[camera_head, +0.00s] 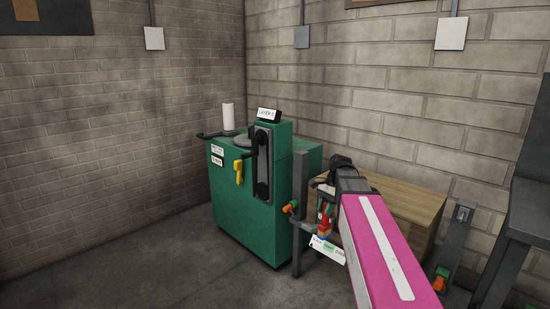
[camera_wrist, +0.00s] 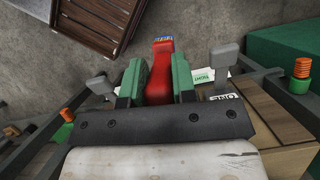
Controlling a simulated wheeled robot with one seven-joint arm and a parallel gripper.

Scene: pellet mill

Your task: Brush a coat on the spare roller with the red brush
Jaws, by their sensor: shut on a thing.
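In the wrist view my gripper (camera_wrist: 160,78) is shut on the red brush (camera_wrist: 161,75), its green-padded fingers on either side of the handle. Blue bristles show at the brush's far end. In the head view my gripper (camera_head: 325,208) is in front of the wooden box, to the right of the green machine, and partly hides the red brush (camera_head: 323,226). A white upright cylinder (camera_head: 228,116) stands on top of the green machine, apart from the brush; I cannot tell if it is the spare roller.
The green machine (camera_head: 240,215) has a yellow handle (camera_head: 239,171) and a "LAYER" sign (camera_head: 267,115). A wooden box (camera_head: 412,200) stands against the wall. A label strip (camera_head: 327,248) shows below my gripper. Posts with orange and green fittings (camera_head: 290,207) stand nearby. Floor at left is clear.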

